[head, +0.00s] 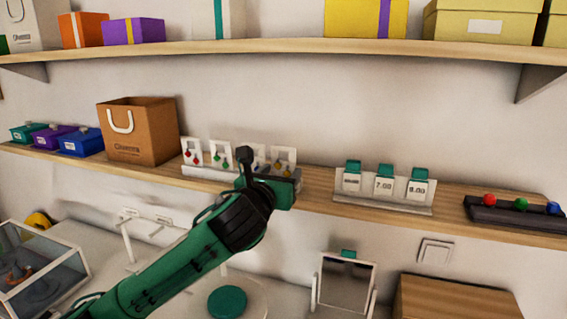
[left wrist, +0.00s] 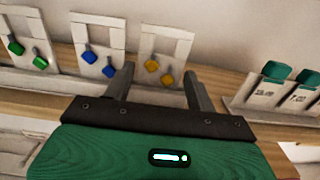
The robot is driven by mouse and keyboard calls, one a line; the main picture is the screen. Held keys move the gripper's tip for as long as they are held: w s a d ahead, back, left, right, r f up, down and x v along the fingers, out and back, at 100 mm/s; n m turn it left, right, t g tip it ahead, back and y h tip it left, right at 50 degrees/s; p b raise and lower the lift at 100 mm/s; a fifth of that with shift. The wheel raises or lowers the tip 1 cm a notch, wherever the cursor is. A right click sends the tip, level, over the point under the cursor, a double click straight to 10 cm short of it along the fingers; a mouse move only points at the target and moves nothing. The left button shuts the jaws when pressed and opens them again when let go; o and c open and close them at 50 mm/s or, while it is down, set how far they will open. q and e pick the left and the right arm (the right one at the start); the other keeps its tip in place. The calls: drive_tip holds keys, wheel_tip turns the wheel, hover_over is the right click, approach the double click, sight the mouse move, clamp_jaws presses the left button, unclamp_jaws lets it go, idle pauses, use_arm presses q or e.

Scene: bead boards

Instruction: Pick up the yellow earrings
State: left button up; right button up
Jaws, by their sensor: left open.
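The yellow earrings (left wrist: 159,72) hang on a white card (left wrist: 163,45) in the left wrist view, between and beyond my left fingertips. In the head view their card (head: 284,156) stands at the right end of a row on the lower shelf, partly behind my gripper. Green, blue and red pairs hang on cards to its left. My left gripper (left wrist: 157,80) is open, with nothing between its fingers. It also shows in the head view (head: 268,170), in front of the row's right end. My right gripper is not in view.
The lower shelf (head: 315,185) also holds a brown bag (head: 138,130), a price-card stand (head: 384,188) to the right and a dark tray with coloured balls (head: 515,212). An upper shelf (head: 300,46) with boxes runs above. A mirror (head: 345,283) stands below.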

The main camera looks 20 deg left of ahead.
sight(278, 161)
use_arm(q)
drive_tip(key=shift+w, duration=0.1)
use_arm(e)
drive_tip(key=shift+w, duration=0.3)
use_arm(q)
drive_tip(key=shift+c, duration=0.7)
drive_tip(key=c, duration=0.7)
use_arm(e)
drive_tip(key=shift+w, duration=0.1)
